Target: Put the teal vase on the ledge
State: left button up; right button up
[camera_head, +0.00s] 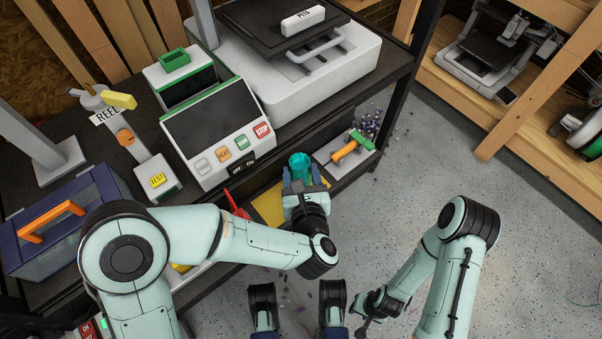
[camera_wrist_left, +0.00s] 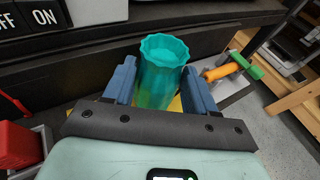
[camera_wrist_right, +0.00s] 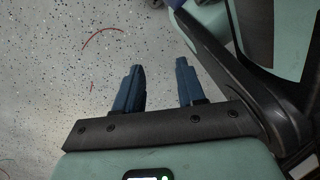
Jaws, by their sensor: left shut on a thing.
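The teal vase (camera_head: 299,161) is a ribbed, see-through cup shape with its open mouth facing up. My left gripper (camera_head: 303,186) is shut on it, and in the left wrist view the vase (camera_wrist_left: 162,80) stands between the two blue fingers (camera_wrist_left: 160,92). It is at the front of the bench, below the control panel. I cannot tell whether its base touches anything, since the gripper hides it. My right gripper (camera_wrist_right: 158,88) is open and empty above the speckled floor. Which surface is the ledge is not clear from these views.
A grey tray (camera_head: 327,156) with a green-and-orange tool (camera_head: 352,147) lies right of the vase. A yellow surface (camera_head: 268,206) and a red thing (camera_head: 236,205) are to its left. The control panel (camera_head: 214,120) and a printer (camera_head: 345,65) fill the bench above.

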pick_arm(q)
jog(key=o, duration=1.1)
jog(key=shift+c, duration=0.2)
pick_arm(e)
jog(key=shift+s, duration=0.1)
pick_arm(q)
jog(key=shift+r, duration=0.15)
jog(key=p+v, duration=0.2)
jog(key=v, duration=1)
pick_arm(e)
jog(key=shift+t, duration=0.9)
jog(key=w+r, duration=0.2)
jog(key=w, duration=0.1)
jog(key=w+r, duration=0.1)
jog(key=shift+w+a, duration=0.3)
jog(key=shift+w, duration=0.1)
